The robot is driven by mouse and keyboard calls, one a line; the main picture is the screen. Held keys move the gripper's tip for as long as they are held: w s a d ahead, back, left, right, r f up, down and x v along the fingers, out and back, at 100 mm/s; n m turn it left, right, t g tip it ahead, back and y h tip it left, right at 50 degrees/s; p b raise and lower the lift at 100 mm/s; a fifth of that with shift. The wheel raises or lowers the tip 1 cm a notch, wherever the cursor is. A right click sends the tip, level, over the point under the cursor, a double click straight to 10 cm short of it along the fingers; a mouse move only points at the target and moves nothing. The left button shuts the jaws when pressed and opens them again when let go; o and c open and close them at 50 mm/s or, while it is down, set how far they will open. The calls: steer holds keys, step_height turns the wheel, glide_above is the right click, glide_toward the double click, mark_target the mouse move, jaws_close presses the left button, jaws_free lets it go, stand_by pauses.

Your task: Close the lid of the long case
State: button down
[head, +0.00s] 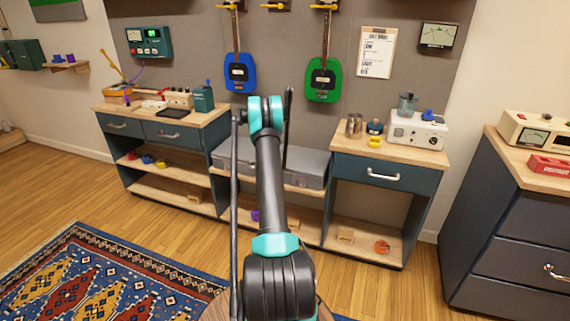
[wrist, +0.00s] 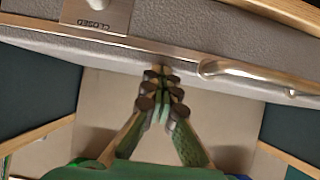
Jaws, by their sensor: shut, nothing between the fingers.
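The long case is grey and lies on the middle section's worktop between the two drawer units in the head view (head: 308,166), partly hidden by my arm. Its lid looks down, lying flat; a small gap cannot be ruled out. In the wrist view the case's grey side (wrist: 40,45) runs across the top, with a metal edge strip, a metal handle (wrist: 250,73) and a latch plate (wrist: 95,15) marked CLOSED, upside down. My gripper (wrist: 160,88) is shut and empty, its fingertips close to the case's edge strip, contact unclear. It is hidden behind my arm in the head view.
The left unit (head: 180,130) and right unit (head: 390,160) flank the case. Blue (head: 240,75) and green (head: 322,80) guitar-like instruments hang above it. A patterned rug (head: 80,280) covers the floor at left. A dark drawer cabinet (head: 500,220) stands at right.

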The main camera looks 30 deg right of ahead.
steer(key=shift+s+f, duration=0.2)
steer(key=shift+f, duration=0.7)
